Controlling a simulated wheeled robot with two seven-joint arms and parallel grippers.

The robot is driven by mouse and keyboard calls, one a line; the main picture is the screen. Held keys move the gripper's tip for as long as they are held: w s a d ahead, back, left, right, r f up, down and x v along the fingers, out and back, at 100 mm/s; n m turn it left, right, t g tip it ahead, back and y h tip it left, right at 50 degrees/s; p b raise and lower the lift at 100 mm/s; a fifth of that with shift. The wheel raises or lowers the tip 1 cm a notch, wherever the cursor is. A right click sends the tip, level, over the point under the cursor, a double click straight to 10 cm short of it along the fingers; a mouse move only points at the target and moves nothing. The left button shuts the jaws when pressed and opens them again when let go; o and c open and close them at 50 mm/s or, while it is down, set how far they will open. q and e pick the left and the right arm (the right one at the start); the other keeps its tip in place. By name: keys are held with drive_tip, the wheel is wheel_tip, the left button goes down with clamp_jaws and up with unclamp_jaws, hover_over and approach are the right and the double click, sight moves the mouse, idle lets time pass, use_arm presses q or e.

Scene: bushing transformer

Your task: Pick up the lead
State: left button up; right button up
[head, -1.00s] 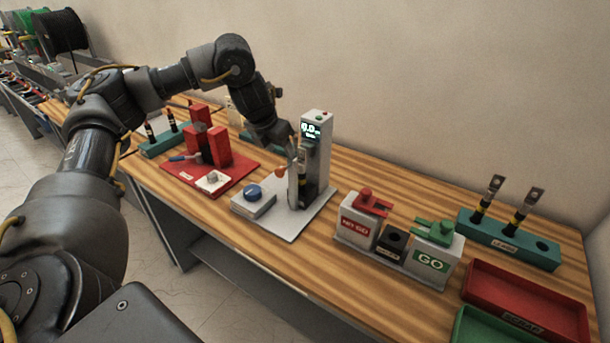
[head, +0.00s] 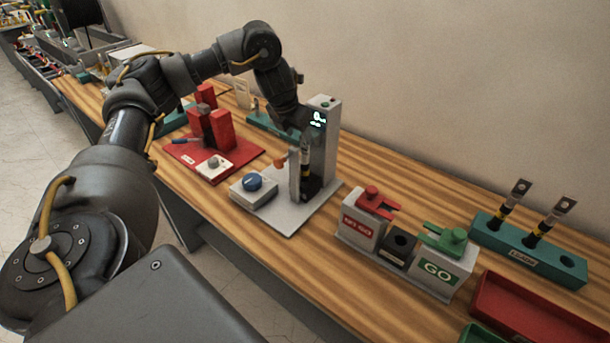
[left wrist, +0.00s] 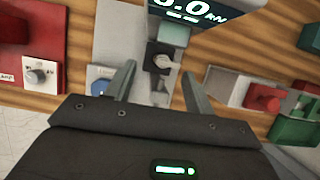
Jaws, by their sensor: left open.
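A lead (head: 307,158) stands upright in the grey tester (head: 322,150), a post with a lit display on a pale base. Its black top and metal lug (left wrist: 160,62) show in the left wrist view, between my left fingertips. My left gripper (left wrist: 158,75) is open, one finger on each side of the lug. In the head view my left gripper (head: 303,138) is at the lead's upper end, and partly hides it. I cannot tell whether the fingers touch it. Two other leads (head: 511,203) (head: 548,222) stand in a teal rack (head: 530,255) at the right. My right gripper is out of view.
A blue button box (head: 253,190) stands left of the tester, and a red fixture (head: 215,155) stands farther left. NO GO (head: 366,222) and GO (head: 444,262) gauges stand right of it. A red tray (head: 540,310) lies at the front right. Bare wood lies behind the gauges.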

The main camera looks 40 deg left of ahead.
sight(304, 143)
use_arm(q)
drive_tip(key=shift+w+f, duration=0.15)
drive_tip(key=shift+f, duration=0.1)
drive_tip(key=shift+d+f, duration=0.25)
drive_tip(key=shift+f, duration=0.05)
drive_tip(key=x, duration=0.4)
drive_tip(key=shift+w+d+f, duration=0.1)
drive_tip(key=shift+w+f, duration=0.1)
drive_tip(key=shift+f, duration=0.05)
drive_tip(key=shift+r, duration=0.1)
drive_tip(key=shift+s, duration=0.1)
drive_tip(key=shift+c, duration=0.3)
clamp_jaws()
